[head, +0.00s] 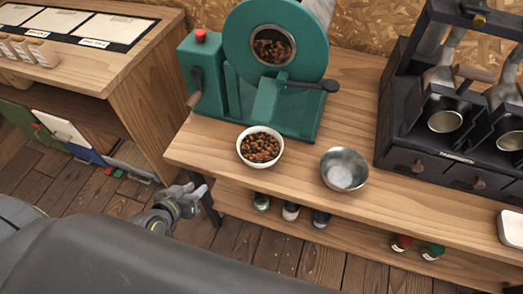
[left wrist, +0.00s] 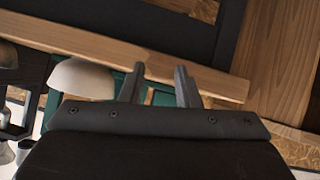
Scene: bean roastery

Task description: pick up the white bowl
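The white bowl (head: 247,158) stands upright on the wooden bench (head: 215,153), close to its front edge, and is full of brown beans. In the left wrist view a pale rounded shape that looks like the white bowl (left wrist: 82,82) is left of the fingers, apart from them. My left gripper (head: 196,187) is off the bench's front left corner, to the lower left of the bowl. In the left wrist view its two fingers (left wrist: 160,84) are spread with nothing held between them. My right gripper is not in view.
A green roaster (head: 270,105) stands right behind the bowl. An empty metal bowl (head: 344,169) is to its right. A dark machine (head: 430,160) is further right. Several small jars stand on the lower shelf (head: 240,203). Another wooden counter (head: 130,60) is at the left.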

